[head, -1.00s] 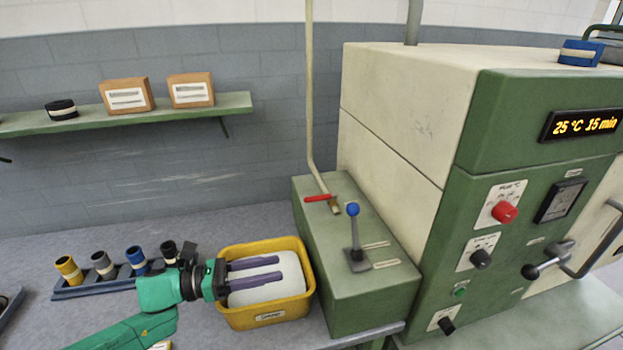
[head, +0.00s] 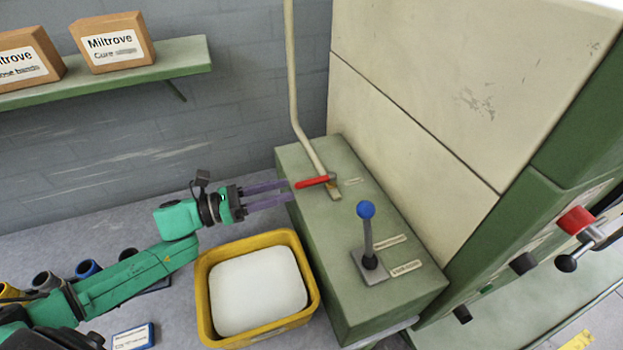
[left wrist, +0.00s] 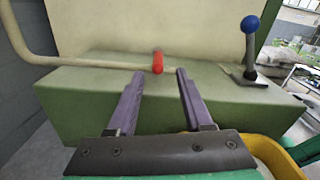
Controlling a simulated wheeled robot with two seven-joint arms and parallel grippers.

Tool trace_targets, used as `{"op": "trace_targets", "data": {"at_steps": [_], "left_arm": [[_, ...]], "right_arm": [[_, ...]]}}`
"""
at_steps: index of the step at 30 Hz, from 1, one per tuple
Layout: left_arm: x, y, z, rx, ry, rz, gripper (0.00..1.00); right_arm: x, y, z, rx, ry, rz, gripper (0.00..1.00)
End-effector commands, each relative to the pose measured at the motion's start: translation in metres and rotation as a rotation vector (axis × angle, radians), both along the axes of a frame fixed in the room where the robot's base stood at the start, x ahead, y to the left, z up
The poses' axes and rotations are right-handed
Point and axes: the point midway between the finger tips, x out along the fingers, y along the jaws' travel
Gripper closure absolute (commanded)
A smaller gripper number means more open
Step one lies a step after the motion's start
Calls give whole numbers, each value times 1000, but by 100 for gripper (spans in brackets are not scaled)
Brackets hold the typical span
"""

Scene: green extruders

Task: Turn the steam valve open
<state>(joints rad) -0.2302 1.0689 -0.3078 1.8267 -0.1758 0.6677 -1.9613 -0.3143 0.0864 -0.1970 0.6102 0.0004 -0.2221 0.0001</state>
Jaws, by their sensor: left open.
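The steam valve's red handle (head: 314,181) sits on a pale pipe (head: 303,110) at the back of the green box (head: 345,262). In the left wrist view the red handle (left wrist: 158,62) shows end-on, between and beyond my fingertips. My left gripper (head: 288,191) is open and empty, its purple fingers pointing at the handle from the left. The fingers also show in the left wrist view (left wrist: 160,73), spread apart with the handle's end in line with the gap. I cannot tell whether they touch it. My right gripper is not in view.
A blue-knobbed lever (head: 367,225) stands on the same box, right of the valve. A yellow bin (head: 205,290) with white contents is below my gripper. The large cream and green machine (head: 400,90) rises at right. A shelf (head: 190,60) with boxes is on the wall.

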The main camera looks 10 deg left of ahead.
Motion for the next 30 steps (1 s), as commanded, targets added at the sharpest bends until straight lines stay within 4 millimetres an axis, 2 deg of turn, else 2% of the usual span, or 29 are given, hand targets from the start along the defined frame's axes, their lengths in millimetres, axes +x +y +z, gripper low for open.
{"op": "trace_targets", "data": {"at_steps": [6, 10, 14, 20, 22, 24, 25, 30], "left_arm": [[26, -38, 6, -3, -2, 1, 49], [39, -56, 5, -3, -1, 2, 49], [43, -65, 1, 0, 0, -1, 49], [44, -66, 0, 2, 1, 0, 49], [44, -66, 0, 1, 1, 0, 68], [44, -65, 0, 0, 1, 0, 95], [44, -65, 0, 0, 1, 0, 100], [44, -65, 0, 1, 1, 0, 100]], "right_arm": [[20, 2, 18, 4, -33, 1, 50], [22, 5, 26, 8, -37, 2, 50], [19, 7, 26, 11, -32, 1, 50], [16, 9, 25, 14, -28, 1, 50], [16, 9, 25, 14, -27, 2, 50], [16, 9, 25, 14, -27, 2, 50], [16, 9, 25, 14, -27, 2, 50], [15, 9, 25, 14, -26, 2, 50]]}}
